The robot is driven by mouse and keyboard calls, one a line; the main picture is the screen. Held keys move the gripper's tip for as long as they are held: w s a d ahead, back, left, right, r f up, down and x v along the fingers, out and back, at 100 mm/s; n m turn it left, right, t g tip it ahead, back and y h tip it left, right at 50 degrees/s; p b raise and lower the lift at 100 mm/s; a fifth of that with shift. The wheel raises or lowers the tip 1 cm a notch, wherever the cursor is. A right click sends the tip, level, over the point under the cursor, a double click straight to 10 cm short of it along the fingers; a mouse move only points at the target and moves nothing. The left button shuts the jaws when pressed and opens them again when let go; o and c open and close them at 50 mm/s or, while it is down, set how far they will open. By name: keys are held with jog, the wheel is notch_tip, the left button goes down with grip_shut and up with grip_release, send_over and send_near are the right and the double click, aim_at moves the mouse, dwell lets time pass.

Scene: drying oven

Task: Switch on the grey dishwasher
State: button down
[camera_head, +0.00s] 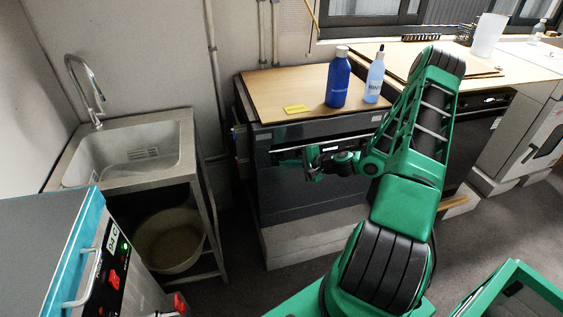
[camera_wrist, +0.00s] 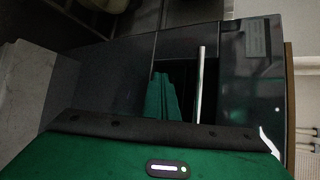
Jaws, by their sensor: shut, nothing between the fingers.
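The dark grey dishwasher (camera_head: 310,195) stands against the wall in the middle of the head view, under a wooden top. Its front has a pale handle bar in a recess near the upper edge. In the wrist view its front (camera_wrist: 185,45) fills most of the picture, turned sideways, with the handle bar (camera_wrist: 200,85) and a small label (camera_wrist: 258,38). My gripper (camera_head: 311,163) is shut and empty, in front of the upper front near the handle. Whether it touches the front cannot be told. No power button or lit indicator can be made out on the dishwasher.
A dark blue bottle (camera_head: 338,84), a light blue bottle (camera_head: 374,80) and a yellow note (camera_head: 296,109) are on the wooden top (camera_head: 275,88). A sink (camera_head: 130,158) with a basin (camera_head: 170,240) below is left. A black appliance (camera_head: 482,135) is right.

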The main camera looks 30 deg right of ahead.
jog(key=shift+s, duration=0.3)
jog(key=s+a, duration=0.1)
jog(key=s, duration=0.4)
jog(key=shift+s+a, duration=0.4)
dwell(0.5)
